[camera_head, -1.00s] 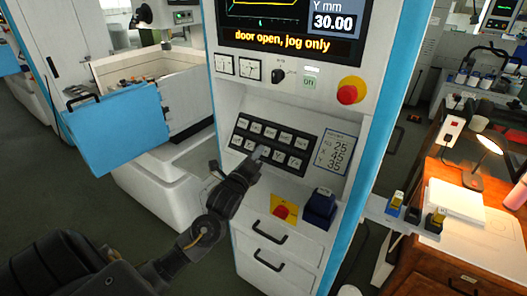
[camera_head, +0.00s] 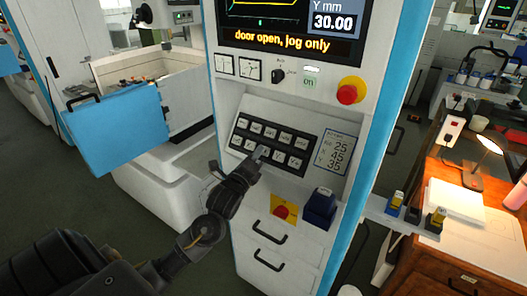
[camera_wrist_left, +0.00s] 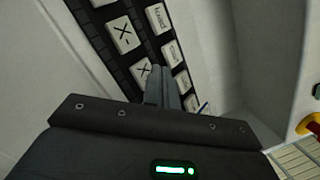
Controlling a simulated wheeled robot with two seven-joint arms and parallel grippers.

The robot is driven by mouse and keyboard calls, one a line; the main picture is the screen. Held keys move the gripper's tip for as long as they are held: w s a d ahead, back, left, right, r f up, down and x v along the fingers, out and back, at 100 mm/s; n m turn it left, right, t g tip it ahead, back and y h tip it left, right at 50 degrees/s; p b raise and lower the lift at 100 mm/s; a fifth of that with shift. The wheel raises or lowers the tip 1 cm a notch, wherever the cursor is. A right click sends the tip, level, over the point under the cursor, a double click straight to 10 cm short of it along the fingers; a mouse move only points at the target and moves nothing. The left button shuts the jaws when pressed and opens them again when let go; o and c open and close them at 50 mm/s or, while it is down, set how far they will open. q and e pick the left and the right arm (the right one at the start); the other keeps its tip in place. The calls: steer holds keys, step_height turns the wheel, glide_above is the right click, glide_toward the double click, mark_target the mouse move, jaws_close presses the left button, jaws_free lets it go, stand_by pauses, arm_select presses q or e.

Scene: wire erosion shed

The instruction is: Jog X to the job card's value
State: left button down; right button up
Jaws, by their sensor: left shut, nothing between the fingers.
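The black jog keypad (camera_head: 268,141) is on the sloped panel of the machine, with several pale keys in two rows. My left gripper (camera_head: 263,153) is shut and empty, its tips over the lower row. In the left wrist view the closed fingertips (camera_wrist_left: 160,75) are beside a key marked X (camera_wrist_left: 144,70), whose sign is hidden; I cannot tell if they touch it. The X- key (camera_wrist_left: 122,35) is clear above. The job card (camera_head: 335,152) right of the keypad reads X 45, Y 35. The screen (camera_head: 290,20) shows Y 30.00 mm and "door open, jog only"; no X value is visible.
A red emergency button (camera_head: 347,94) is on the panel above. A yellow plate with a red knob (camera_head: 283,211) and a dark blue box (camera_head: 319,208) sit below the keypad. The blue door (camera_head: 118,130) stands open at left. A wooden desk with a lamp (camera_head: 490,146) is at right.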

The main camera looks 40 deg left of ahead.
stand_by(0.5)
steer(key=shift+f, duration=0.15)
stand_by(0.8)
stand_by(0.4)
steer(key=shift+r+p, duration=0.65)
steer(key=shift+r, duration=0.15)
steer(key=shift+r, duration=0.25)
stand_by(0.4)
